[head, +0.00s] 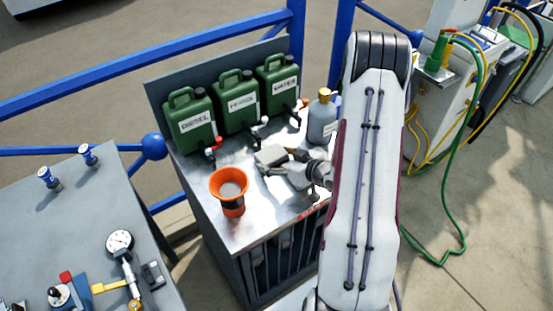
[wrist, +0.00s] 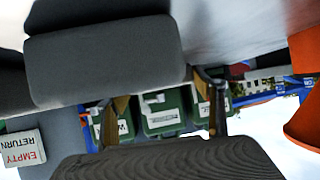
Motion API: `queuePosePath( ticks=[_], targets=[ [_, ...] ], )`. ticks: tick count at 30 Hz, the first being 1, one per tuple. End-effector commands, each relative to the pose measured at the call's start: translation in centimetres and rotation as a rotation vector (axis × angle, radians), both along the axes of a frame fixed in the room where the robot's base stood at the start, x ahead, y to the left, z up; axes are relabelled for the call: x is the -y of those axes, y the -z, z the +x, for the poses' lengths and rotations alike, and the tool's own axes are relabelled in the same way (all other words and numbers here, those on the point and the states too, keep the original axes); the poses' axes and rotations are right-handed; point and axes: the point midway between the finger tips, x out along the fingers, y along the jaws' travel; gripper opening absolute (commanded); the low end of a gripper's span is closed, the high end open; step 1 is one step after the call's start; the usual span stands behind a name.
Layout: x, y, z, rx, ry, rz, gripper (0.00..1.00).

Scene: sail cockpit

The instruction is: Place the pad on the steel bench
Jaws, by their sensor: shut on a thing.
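The pad (head: 271,155) appears in the head view as a small pale grey block at the tip of my gripper (head: 285,168), over the steel bench (head: 263,208). My gripper reaches in from the right and is shut on the pad. I cannot tell whether the pad touches the bench top. In the wrist view, large dark grey blocks fill the top left and bottom, close to the camera. Which of these is pad and which is gripper is unclear there. My arm hides the right end of the bench.
Three green canisters (head: 237,101) stand along the back of the bench. An orange funnel (head: 229,183) stands at its front left, and a grey bottle (head: 322,122) stands behind my gripper. Small taps stand before the canisters. Bare steel lies between funnel and gripper.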

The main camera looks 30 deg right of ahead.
Motion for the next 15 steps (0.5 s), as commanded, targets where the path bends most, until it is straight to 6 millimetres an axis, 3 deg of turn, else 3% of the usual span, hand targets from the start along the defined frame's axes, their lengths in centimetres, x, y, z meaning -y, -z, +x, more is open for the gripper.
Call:
queuePosePath(
  ticks=[4,5,6,15],
  targets=[
    [-0.01,0.31,-0.01,-0.001,0.0,0.0,0.47],
    [0.0,0.28,-0.01,-0.001,0.0,0.0,0.75],
    [0.0,0.27,-0.01,0.0,0.0,0.0,0.85],
    [0.0,0.25,0.0,0.0,0.0,0.0,0.85]
  ],
)
